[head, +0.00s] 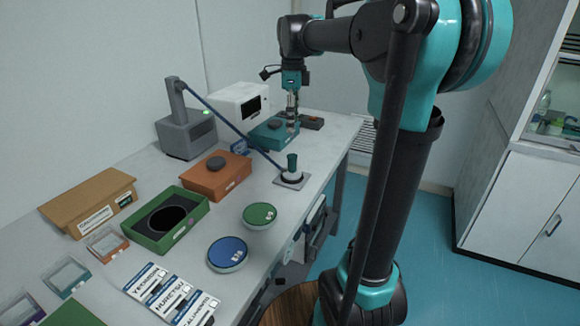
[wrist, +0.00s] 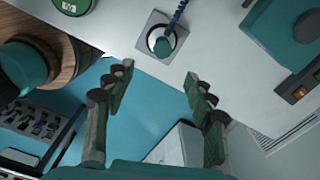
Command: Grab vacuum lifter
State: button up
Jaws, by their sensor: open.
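The vacuum lifter (head: 292,165) has a dark green handle and stands upright on a small square plate (head: 280,182) near the table's front edge. A blue hose (head: 236,132) runs from it to a grey pump unit (head: 188,133). My gripper (head: 292,112) is behind the lifter, farther along the table, pointing down near a teal box. In the wrist view my gripper (wrist: 155,77) is open, with nothing between its fingers. The lifter (wrist: 162,45) shows beyond the fingertips there, seen from above and apart from them.
An orange box (head: 216,178) and a green box (head: 166,222) stand left of the lifter. A teal box (head: 268,135) is behind it. Green (head: 259,215) and blue (head: 228,254) round containers sit in front. A white device (head: 240,103) stands by the wall.

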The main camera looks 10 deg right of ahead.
aim_at(292, 158)
jog(key=shift+m, duration=0.3)
jog(key=f, duration=1.6)
jog(key=shift+w+f, duration=0.3)
jog(key=shift+f, duration=0.05)
grip_shut()
